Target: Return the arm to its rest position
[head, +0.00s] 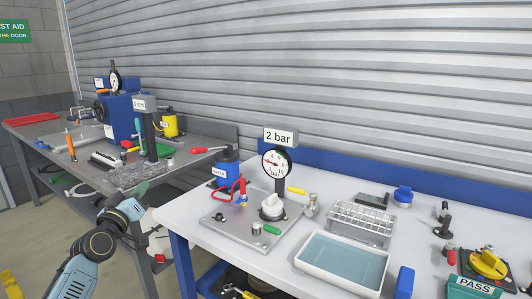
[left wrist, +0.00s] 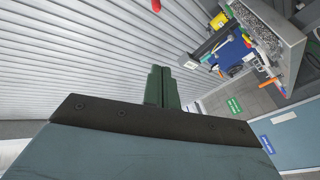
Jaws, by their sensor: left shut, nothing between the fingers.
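My left arm comes in from the lower left in the head view. Its gripper (head: 140,189) has green fingers and is raised at the left, in front of the gap between the grey bench and the white table. In the left wrist view the green fingers (left wrist: 162,88) are together and empty, with the ribbed wall behind them. The gripper is apart from the objects on the white table. My right gripper is in neither view.
The white table (head: 185,217) holds a plate with a 2 bar gauge (head: 276,163), a water tray (head: 342,290), a rack (head: 360,225) and a green PASS box (head: 475,287). The grey bench (head: 190,150) behind carries tools and a blue machine (head: 122,115). Floor shows at left.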

